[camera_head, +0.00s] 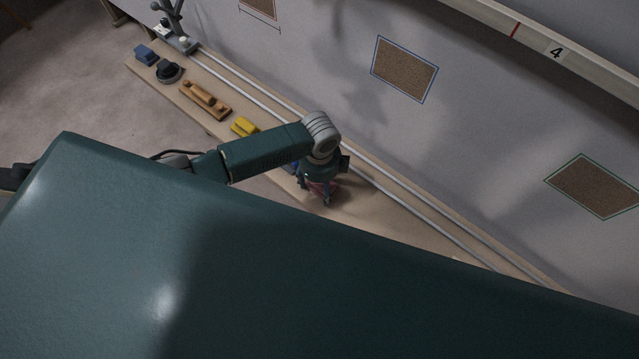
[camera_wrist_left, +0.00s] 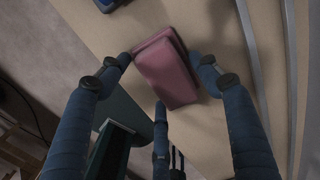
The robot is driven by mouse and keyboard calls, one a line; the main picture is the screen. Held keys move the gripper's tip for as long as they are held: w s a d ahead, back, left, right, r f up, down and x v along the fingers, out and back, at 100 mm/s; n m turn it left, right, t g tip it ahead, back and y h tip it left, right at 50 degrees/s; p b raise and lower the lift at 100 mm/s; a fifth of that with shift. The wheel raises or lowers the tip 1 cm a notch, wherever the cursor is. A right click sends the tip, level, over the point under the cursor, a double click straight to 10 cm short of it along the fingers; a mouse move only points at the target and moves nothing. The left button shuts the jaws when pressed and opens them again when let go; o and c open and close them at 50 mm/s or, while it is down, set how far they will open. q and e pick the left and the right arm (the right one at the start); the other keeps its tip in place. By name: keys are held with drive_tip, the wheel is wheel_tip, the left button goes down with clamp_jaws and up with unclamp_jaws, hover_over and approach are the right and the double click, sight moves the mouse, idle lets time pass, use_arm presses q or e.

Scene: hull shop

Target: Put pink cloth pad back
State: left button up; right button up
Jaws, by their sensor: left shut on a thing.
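The pink cloth pad (camera_wrist_left: 168,72) is a block with a darker pink edge, between the fingers of my left gripper (camera_wrist_left: 162,75) in the wrist view. In the head view my left gripper (camera_head: 316,192) points down over the wooden bench (camera_head: 375,218), and only a reddish sliver of the pad (camera_head: 322,187) shows among its fingers. The gripper is shut on the pad. I cannot tell whether the pad touches the bench surface. My right gripper is not in view.
Along the bench lie a yellow block (camera_head: 243,126), a wooden tool (camera_head: 205,98), a black round tool (camera_head: 168,71) and a blue block (camera_head: 145,55). Two pale rails (camera_head: 270,104) run along the wall side. Bare bench lies right of the gripper.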

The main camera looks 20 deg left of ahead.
use_arm(q)
drive_tip(key=o, duration=1.1)
wheel_tip(320, 180, up, 12)
